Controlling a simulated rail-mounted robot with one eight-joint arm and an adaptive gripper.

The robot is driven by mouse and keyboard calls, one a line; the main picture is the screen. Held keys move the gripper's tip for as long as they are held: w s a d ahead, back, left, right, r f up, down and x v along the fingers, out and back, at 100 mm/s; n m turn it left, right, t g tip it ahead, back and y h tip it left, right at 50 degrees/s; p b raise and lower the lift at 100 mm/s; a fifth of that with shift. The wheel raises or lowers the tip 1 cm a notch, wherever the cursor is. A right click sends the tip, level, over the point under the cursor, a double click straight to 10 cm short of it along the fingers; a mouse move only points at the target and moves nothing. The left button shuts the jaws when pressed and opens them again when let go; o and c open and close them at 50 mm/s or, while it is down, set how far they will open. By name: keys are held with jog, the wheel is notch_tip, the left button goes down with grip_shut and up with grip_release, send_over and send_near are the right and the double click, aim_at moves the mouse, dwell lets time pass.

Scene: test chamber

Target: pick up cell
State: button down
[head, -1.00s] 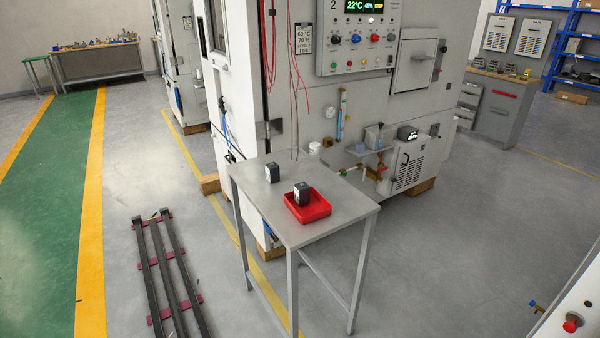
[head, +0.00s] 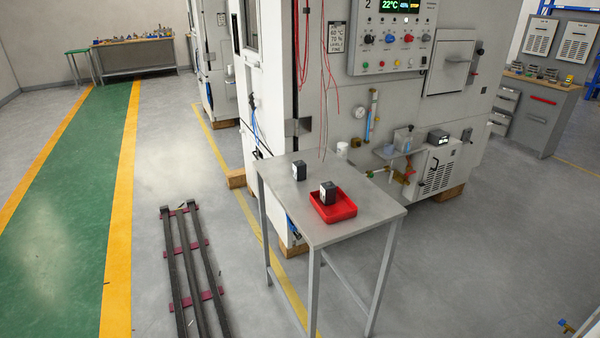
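Two small dark box-shaped cells are on a grey metal table (head: 350,236). One cell (head: 299,171) stands on the bare tabletop near the back left. The other cell (head: 327,192) is in a shallow red tray (head: 344,211) at the middle of the table, at the tray's back left part. I cannot tell which one the task means. My gripper does not show in the head view.
A large white test chamber (head: 400,110) stands right behind the table. A small shelf (head: 398,151) juts from it. Dark floor rails (head: 186,260) lie to the left of the table. The grey floor (head: 480,260) to the right is mostly clear.

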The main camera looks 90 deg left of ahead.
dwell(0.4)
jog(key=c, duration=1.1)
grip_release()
